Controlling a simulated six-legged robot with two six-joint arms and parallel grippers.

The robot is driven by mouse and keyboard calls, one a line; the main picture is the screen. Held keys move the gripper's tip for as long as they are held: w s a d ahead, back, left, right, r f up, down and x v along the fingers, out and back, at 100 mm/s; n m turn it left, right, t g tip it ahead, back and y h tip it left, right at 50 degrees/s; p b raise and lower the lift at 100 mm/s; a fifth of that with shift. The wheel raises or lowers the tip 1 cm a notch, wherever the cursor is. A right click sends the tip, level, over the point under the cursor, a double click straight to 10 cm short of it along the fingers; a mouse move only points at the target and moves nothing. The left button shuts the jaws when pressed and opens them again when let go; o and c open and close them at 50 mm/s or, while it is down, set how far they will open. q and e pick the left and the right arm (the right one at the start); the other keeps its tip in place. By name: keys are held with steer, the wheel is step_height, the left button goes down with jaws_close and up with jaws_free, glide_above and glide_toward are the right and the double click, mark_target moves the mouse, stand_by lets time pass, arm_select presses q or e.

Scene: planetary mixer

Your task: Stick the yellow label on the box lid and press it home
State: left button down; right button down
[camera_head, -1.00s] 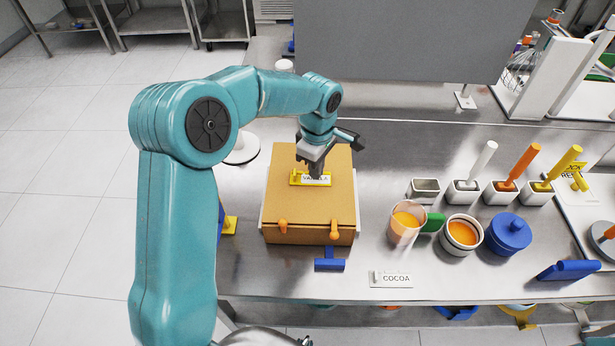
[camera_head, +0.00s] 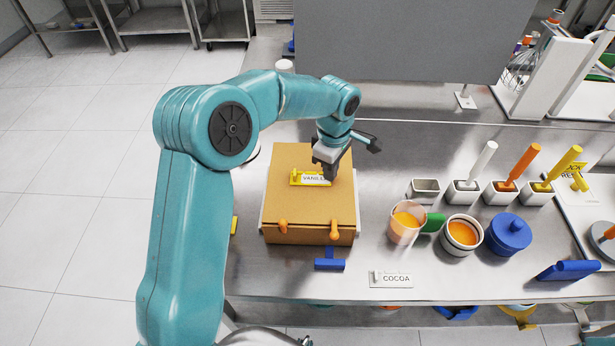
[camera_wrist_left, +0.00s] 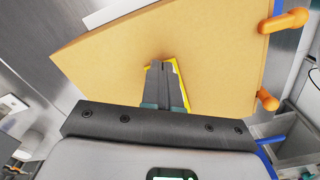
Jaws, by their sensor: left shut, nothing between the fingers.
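The yellow label (camera_head: 297,179), with a white face reading "VANILL…", lies flat on the lid of the brown box (camera_head: 290,215). My left gripper (camera_head: 330,176) is shut and empty, with its fingertips at the right end of the label, pointing down. In the left wrist view, the shut fingers (camera_wrist_left: 165,70) reach the brown lid (camera_wrist_left: 120,65), and the yellow edge of the label (camera_wrist_left: 175,68) shows beside them. They hide most of the label there. I cannot tell whether the fingertips touch it. My right gripper is not in view.
Two orange latches (camera_head: 334,229) are on the box front, with a blue handle-like piece (camera_head: 329,265) before it. A white COCOA label (camera_head: 391,280) lies on the steel counter.

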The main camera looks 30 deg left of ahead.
mark_target(311, 179)
arm_select(q)
steer(key=shift+a, duration=0.1)
steer(key=shift+s+a+f+b, duration=0.15)
steer(key=shift+s+a+b, duration=0.4)
steer(key=shift+a, duration=0.3)
steer(key=shift+s, duration=0.1)
steer(key=shift+s+a+f+b, duration=0.2)
steer(key=shift+s+a+b, duration=0.2)
steer(key=shift+a, duration=0.45)
steer(key=shift+s+a, duration=0.1)
steer(key=shift+s, duration=0.05)
steer(key=shift+s+a+r, duration=0.1)
steer(key=shift+s+a, duration=0.2)
steer(key=shift+a, duration=0.2)
steer(key=shift+s+a, duration=0.3)
steer(key=shift+a, duration=0.2)
steer(key=shift+r, duration=0.1)
